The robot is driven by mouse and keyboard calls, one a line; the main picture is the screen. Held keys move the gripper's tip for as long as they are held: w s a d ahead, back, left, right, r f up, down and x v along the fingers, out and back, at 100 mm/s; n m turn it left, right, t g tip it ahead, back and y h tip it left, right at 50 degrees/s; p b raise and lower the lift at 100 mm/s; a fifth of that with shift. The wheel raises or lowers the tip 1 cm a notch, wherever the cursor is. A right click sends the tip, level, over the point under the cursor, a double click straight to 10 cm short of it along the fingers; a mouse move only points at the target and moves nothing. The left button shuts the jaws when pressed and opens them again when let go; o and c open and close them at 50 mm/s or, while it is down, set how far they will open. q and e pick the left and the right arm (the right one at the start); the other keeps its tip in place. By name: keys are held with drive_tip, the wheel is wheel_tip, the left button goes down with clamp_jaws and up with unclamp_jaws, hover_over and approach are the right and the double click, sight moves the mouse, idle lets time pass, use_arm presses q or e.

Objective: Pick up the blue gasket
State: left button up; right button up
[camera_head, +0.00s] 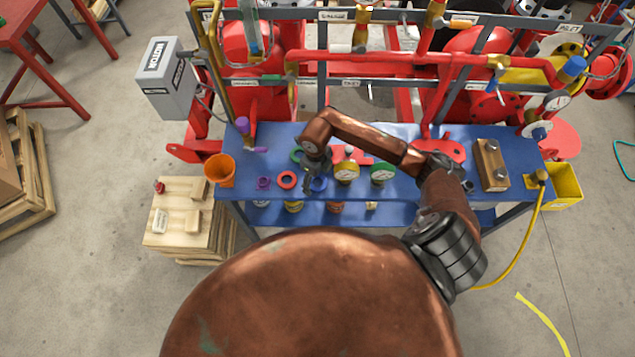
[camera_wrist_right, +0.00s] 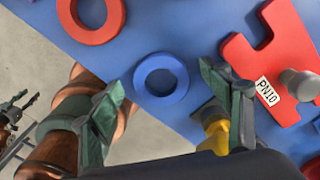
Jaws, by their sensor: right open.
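The blue gasket (camera_head: 321,188) lies flat on the blue bench top, close to its front edge, partly hidden by my right gripper in the head view. In the right wrist view the whole blue ring (camera_wrist_right: 140,82) shows between the two fingers. My right gripper (camera_head: 311,180) is over it, pointing down, open and empty, with one finger on each side of the ring. I cannot tell how high the fingertips are above the bench. My left gripper is not in the head view; a small dark claw-like part at the left edge of the right wrist view may be it.
A red ring (camera_head: 280,180) and a purple part (camera_head: 263,184) lie to the left. A red plate tagged PN10 (camera_wrist_right: 275,60) and gauges (camera_head: 346,172) are to the right.

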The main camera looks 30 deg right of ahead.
drive_tip(key=c, duration=1.2)
drive_tip(key=shift+r, duration=0.1)
